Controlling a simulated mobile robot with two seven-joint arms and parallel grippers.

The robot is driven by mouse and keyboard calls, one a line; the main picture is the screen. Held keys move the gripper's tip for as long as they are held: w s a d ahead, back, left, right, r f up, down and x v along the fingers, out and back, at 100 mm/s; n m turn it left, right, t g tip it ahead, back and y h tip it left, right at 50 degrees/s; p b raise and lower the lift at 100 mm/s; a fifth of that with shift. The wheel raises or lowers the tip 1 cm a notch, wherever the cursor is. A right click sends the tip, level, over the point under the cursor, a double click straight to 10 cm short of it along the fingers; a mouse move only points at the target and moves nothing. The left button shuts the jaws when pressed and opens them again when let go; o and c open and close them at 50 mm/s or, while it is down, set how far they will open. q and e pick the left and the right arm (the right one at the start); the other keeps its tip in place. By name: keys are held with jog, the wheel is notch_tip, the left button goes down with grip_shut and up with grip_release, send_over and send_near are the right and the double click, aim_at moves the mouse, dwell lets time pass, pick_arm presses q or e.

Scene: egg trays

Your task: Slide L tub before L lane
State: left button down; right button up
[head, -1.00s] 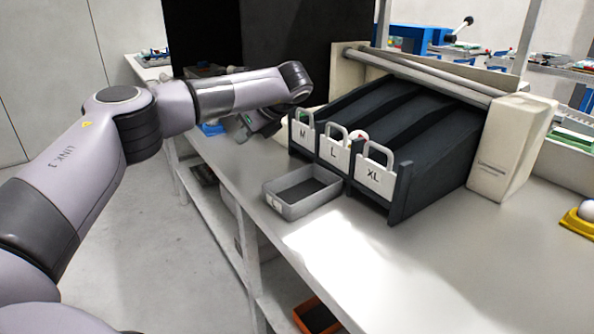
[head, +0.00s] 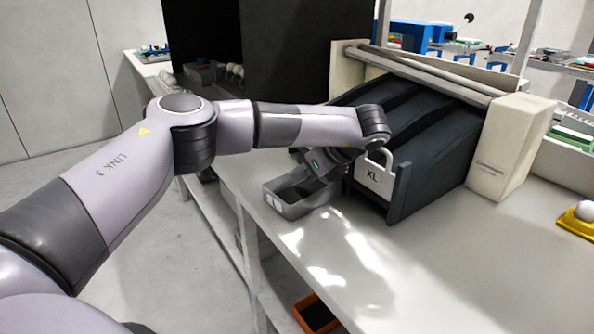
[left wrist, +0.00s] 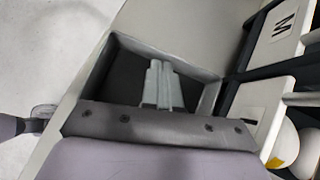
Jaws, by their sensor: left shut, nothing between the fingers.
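The grey L tub (head: 302,208) stands on the table in front of the sorter's lanes, near the table's front edge. It also shows in the left wrist view (left wrist: 207,98), with a dark floor and nothing seen lying in it. My left gripper (head: 312,182) is over the tub. In the left wrist view its fingers (left wrist: 157,68) are together and empty, pointing down over or into the tub; I cannot tell whether they touch it. The L lane's gate (left wrist: 255,108) shows in the left wrist view, but my arm hides it in the head view.
The M gate (left wrist: 283,27) and XL gate (head: 373,174) flank the L lane. White eggs (left wrist: 281,138) lie behind the L gate. The table right of the tub is clear. An orange bin (head: 318,315) is below the table. A yellow holder (head: 577,222) bears an egg.

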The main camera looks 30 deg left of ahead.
aim_at(290, 189)
pick_arm(q)
jog(key=shift+a, duration=0.25)
jog(key=shift+a+f, duration=0.1)
jog(key=shift+a, duration=0.15)
jog(key=shift+a+f, duration=0.1)
jog(key=shift+a, duration=0.9)
jog(key=shift+d+b, duration=0.1)
jog(key=shift+b, duration=0.25)
